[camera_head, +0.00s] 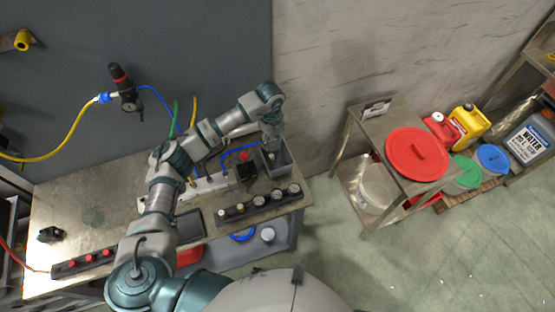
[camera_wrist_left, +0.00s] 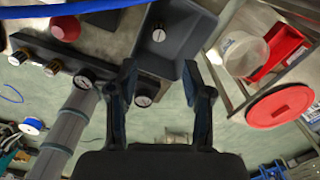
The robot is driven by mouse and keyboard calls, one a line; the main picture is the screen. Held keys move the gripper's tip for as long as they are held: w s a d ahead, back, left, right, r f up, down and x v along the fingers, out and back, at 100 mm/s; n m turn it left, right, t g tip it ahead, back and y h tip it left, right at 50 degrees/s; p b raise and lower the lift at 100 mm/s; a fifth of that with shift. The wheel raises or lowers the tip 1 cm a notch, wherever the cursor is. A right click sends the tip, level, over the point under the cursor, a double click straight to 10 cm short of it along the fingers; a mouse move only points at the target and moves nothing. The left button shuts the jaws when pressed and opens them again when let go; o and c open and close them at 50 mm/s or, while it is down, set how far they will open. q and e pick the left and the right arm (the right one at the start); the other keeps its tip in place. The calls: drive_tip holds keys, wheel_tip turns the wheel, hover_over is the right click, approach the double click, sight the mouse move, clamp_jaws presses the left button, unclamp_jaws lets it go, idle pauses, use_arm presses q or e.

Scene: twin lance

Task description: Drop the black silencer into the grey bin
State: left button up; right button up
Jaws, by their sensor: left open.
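The grey bin (camera_head: 286,166) stands at the right end of the workbench, and it shows below my gripper in the left wrist view (camera_wrist_left: 196,28). A dark piece with a pale round end (camera_wrist_left: 158,36), which looks like the black silencer, is inside the bin's outline; whether it touches the floor of the bin I cannot tell. My left gripper (camera_head: 273,135) is over the bin. Its two fingers are apart in the left wrist view (camera_wrist_left: 160,78), with nothing held between them. My right gripper is not in view.
A black manifold with several gauges (camera_head: 258,203) lies in front of the bin on the workbench (camera_head: 70,205). A red knob (camera_wrist_left: 65,28) is beside the bin. A shelf with a red lid (camera_head: 417,153) stands to the right, past a floor gap.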

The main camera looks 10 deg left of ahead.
use_arm(q)
wheel_tip(320, 180, up, 11)
drive_tip(key=shift+r, duration=0.15)
idle(0.6)
